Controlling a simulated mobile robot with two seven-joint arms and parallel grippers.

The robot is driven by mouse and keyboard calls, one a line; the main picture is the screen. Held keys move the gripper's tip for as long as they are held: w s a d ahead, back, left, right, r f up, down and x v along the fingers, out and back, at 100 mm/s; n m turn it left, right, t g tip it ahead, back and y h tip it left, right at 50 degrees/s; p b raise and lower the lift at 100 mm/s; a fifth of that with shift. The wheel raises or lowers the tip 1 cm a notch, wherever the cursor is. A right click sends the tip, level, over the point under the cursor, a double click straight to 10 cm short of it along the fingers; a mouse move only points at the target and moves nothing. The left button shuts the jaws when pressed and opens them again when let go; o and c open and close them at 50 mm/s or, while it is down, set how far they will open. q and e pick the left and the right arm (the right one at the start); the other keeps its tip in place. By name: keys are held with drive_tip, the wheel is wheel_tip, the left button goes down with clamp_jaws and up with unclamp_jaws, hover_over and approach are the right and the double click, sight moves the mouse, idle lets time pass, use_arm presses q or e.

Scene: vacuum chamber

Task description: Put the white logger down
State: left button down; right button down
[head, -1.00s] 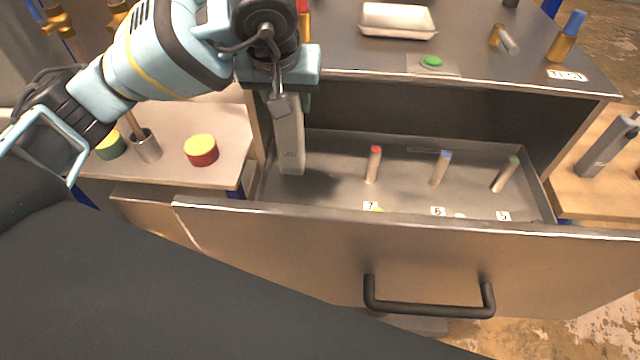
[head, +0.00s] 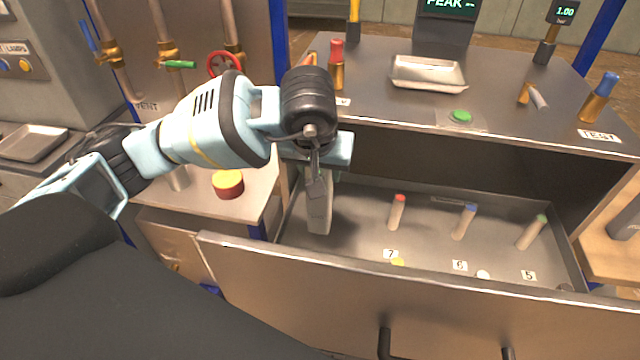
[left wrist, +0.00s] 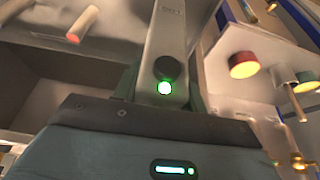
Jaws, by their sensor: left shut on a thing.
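The white logger (head: 319,208), a slim pale-grey upright block, hangs from my left gripper (head: 317,178) at the left end of the open drawer (head: 345,225). In the head view its lower end overlaps the drawer floor; I cannot tell if it touches. In the left wrist view the logger (left wrist: 168,35) sits between the fingers, with a dark round button and a lit green lamp. My left gripper is shut on it. My right gripper is not in view.
Three pegs, red-topped (head: 397,213), blue-topped (head: 464,222) and green-topped (head: 531,233), stand in the drawer behind labels 7, 6 and 5. A red-and-yellow knob (head: 228,184) is on the left bench. A grey device (head: 627,219) stands at right.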

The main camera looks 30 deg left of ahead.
use_arm(q)
drive_tip(key=shift+f, duration=1.95)
drive_tip(key=c, duration=0.8)
unclamp_jaws()
drive_tip(key=v, duration=1.2)
drive_tip(key=shift+p, duration=0.3)
